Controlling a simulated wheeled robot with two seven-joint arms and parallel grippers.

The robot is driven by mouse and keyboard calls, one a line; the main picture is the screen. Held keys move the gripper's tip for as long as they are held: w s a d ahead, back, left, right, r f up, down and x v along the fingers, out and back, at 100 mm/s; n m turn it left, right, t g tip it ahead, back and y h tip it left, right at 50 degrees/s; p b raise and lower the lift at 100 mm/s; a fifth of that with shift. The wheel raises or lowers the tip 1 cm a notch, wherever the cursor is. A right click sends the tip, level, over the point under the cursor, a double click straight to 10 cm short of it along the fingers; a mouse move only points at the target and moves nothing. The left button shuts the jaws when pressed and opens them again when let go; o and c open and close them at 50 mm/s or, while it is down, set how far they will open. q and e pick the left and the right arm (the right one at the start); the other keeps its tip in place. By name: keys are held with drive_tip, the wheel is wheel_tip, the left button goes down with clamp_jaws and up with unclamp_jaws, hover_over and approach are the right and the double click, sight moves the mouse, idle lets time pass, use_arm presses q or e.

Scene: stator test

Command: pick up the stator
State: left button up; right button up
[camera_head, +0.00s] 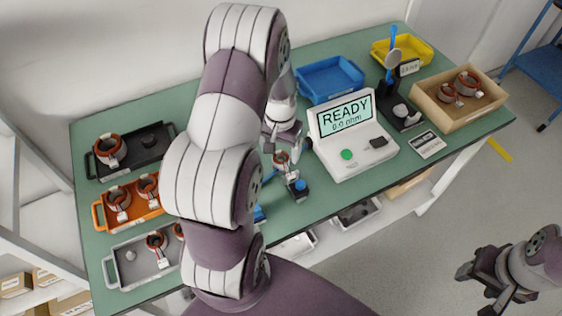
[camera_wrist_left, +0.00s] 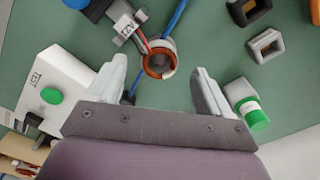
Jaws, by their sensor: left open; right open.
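A stator (camera_head: 281,158), a small ring with orange-brown windings, is on the green table left of the tester, partly hidden by my left gripper (camera_head: 281,140). In the left wrist view the stator (camera_wrist_left: 159,62) lies between and slightly beyond the open fingertips (camera_wrist_left: 160,72), not clasped. A white tag (camera_wrist_left: 125,27) on red and dark leads lies beside it. Other stators sit in the black tray (camera_head: 160,151), the orange tray (camera_head: 98,216), the grey tray (camera_head: 110,272) and the cardboard box (camera_head: 435,112). My right gripper (camera_head: 478,285) is open and empty, off the table at lower right.
The white tester (camera_head: 357,150) reads READY, close right of my left gripper. A small blue-topped device (camera_head: 300,186) stands just in front. Blue (camera_head: 330,78) and yellow (camera_head: 418,52) bins are at the back. A green-capped part (camera_wrist_left: 252,110) is near the right finger in the left wrist view.

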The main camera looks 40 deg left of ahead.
sight(281, 156)
use_arm(q)
wheel_tip(281, 156, down, 3)
drive_tip(key=shift+w+f, duration=0.25)
drive_tip(key=shift+f, duration=0.25)
drive_tip(key=shift+r, duration=0.1)
drive_tip(key=c, duration=1.2)
